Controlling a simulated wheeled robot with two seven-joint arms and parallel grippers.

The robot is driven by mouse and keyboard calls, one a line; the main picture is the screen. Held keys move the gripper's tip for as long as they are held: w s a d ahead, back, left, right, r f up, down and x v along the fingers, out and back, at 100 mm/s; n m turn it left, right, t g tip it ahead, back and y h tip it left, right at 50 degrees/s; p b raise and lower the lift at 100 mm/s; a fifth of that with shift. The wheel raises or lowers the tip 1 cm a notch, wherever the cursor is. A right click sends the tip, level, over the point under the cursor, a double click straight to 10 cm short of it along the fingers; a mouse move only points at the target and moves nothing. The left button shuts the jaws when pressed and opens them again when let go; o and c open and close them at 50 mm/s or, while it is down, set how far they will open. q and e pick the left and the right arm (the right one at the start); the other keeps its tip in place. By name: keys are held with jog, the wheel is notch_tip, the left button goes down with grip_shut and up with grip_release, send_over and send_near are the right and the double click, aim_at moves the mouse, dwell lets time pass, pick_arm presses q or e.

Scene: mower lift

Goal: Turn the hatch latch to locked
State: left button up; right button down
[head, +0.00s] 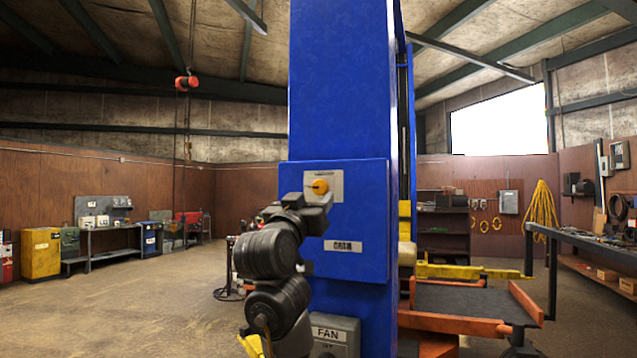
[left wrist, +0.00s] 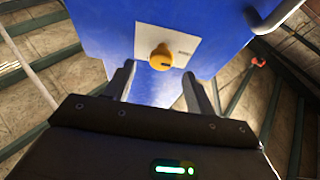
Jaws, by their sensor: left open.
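The hatch latch is a round yellow knob (head: 320,187) on a pale plate (head: 337,185), set on the blue hatch panel (head: 350,225) of the blue lift column. In the left wrist view the knob (left wrist: 161,57) has a dark mark on its face and sits beyond my fingertips, between their lines. My left gripper (head: 314,209) is in front of the panel, just below the knob. Its two fingers show apart in the left wrist view (left wrist: 158,88), with nothing between them. My right gripper is in neither view.
The blue column (head: 340,80) fills the middle. A grey box marked FAN (head: 335,335) is low on it. An orange platform (head: 460,320) with a yellow bar lies to the right, beside a workbench (head: 590,245). Open floor (head: 150,300) lies to the left.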

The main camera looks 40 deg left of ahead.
aim_at(319, 190)
pick_arm(q)
jog(key=p+x, duration=0.2)
jog(key=x, duration=0.2)
jog(key=shift+w+a+r, duration=0.1)
jog(key=shift+r, duration=0.05)
jog(key=shift+w+a+r, duration=0.15)
jog(key=shift+w+a, duration=0.05)
jog(key=shift+w, duration=0.2)
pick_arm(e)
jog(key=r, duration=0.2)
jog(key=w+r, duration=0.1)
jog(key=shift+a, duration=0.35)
